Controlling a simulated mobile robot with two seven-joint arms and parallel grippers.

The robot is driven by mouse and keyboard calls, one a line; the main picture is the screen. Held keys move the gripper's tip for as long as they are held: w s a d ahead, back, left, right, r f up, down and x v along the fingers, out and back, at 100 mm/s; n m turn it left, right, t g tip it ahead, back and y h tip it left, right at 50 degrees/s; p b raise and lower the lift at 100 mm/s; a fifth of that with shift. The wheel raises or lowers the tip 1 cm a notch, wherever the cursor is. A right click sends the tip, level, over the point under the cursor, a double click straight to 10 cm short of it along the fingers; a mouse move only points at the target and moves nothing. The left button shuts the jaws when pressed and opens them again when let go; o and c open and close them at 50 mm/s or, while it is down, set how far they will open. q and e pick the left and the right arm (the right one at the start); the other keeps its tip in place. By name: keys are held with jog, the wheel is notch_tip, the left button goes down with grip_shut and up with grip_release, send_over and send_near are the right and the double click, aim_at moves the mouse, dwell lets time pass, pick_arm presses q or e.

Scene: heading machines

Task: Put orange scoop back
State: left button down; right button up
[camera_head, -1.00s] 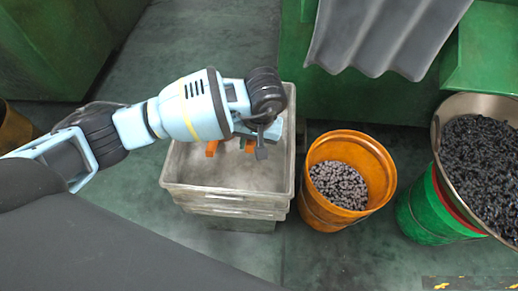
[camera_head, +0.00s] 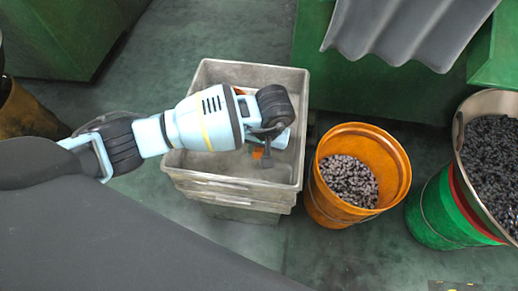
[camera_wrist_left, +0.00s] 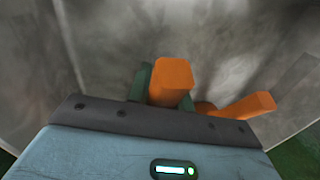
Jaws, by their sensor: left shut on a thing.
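The orange scoop (camera_head: 258,153) shows only in part below my left gripper (camera_head: 266,150) in the head view; the wrist and fingers hide most of it. In the left wrist view, an orange block-like part (camera_wrist_left: 172,82) sticks up just beyond the gripper's dark edge, and another orange part (camera_wrist_left: 247,106) slants to the right. I cannot tell whether both belong to one scoop. My left gripper is shut on the orange scoop, over the inside of a grey bin (camera_head: 232,174). My right gripper is not in view.
The grey bin tops a stack on the floor. An orange bucket (camera_head: 318,195) with small metal parts stands to its right. Further right is a green bucket (camera_head: 432,212) under a wide pan (camera_head: 472,108) of dark parts. A corrugated grey chute (camera_head: 405,28) hangs above.

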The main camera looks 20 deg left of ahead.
pick_arm(q)
jog(key=shift+f, duration=0.4)
jog(key=shift+f, duration=0.1)
jog(key=c, duration=1.3)
grip_release()
jog(key=shift+o, duration=0.2)
notch_tip(320, 180, up, 12)
jog(key=d+p, duration=0.2)
jog(key=p, duration=0.1)
jog(key=shift+p, duration=0.35)
jog(key=shift+d, duration=0.1)
